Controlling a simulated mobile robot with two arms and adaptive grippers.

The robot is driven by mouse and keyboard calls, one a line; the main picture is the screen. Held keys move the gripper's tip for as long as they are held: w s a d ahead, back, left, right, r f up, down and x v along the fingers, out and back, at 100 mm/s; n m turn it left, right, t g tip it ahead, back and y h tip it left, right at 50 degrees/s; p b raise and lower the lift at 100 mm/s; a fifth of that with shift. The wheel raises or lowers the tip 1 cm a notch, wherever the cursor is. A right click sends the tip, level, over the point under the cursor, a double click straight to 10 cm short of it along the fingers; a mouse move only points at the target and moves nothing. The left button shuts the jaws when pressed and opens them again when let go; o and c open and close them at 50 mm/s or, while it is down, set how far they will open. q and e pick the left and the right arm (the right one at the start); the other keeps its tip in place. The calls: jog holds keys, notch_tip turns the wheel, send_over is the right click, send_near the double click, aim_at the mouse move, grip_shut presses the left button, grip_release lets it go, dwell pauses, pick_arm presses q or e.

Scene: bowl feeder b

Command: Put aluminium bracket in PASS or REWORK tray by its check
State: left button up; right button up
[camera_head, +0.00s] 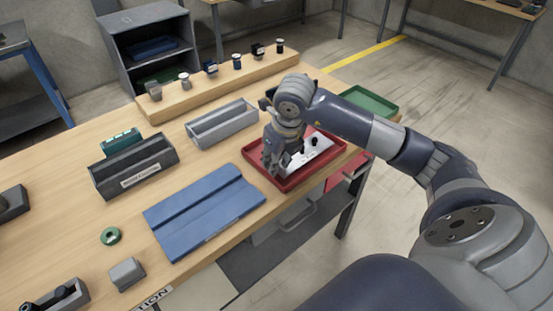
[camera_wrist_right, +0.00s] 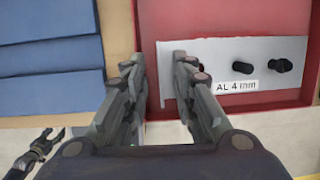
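The aluminium bracket (camera_head: 318,150) is a silver plate with black knobs, lying in the red tray (camera_head: 250,155). In the right wrist view the bracket (camera_wrist_right: 210,55) bears a label reading "AL 4 mm". My right gripper (camera_head: 275,168) is over the left part of the red tray. In the wrist view its fingers (camera_wrist_right: 156,62) are apart, with the plate's left edge showing between them; I see no grip on it. A green tray (camera_head: 375,104) lies behind my right arm, partly hidden. A small dark jointed shape (camera_wrist_right: 38,152) at lower left looks like my left gripper; its state is unclear.
A blue two-part mat (camera_head: 205,210) lies left of the red tray. A grey open bin (camera_head: 222,125) and a dark labelled bin (camera_head: 133,170) stand behind. A wooden riser (camera_head: 220,83) holds several small parts. A green ring (camera_head: 110,236) and grey block (camera_head: 127,274) lie at front left.

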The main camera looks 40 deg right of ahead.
jog(key=shift+r+p, duration=0.85)
jog(key=shift+p, duration=0.05)
jog(key=b+v, duration=0.1)
jog(key=v, duration=1)
jog(key=shift+r+b, duration=0.25)
jog(key=shift+b, duration=0.05)
jog(key=shift+s, duration=0.15)
